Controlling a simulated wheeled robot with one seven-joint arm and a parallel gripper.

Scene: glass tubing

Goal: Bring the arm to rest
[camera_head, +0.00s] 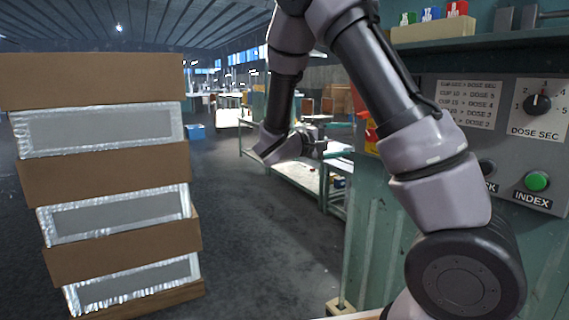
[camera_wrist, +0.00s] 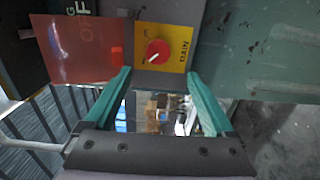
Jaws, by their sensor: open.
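In the wrist view, my gripper (camera_wrist: 158,73) is open, with its two teal fingers apart and nothing between them. Beyond the fingertips is a red knob (camera_wrist: 158,52) on a yellow plate marked MAIN; the fingers look apart from it. The fingers are too small to make out there.
A tall stack of brown and foil-edged boxes (camera_head: 105,180) stands at left. A green cabinet with a control panel (camera_head: 465,130), a dose dial (camera_head: 538,103) and a green INDEX button (camera_head: 537,181) is at right. A translucent red flap (camera_wrist: 75,50) is beside the knob. Open floor (camera_head: 260,240) lies between.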

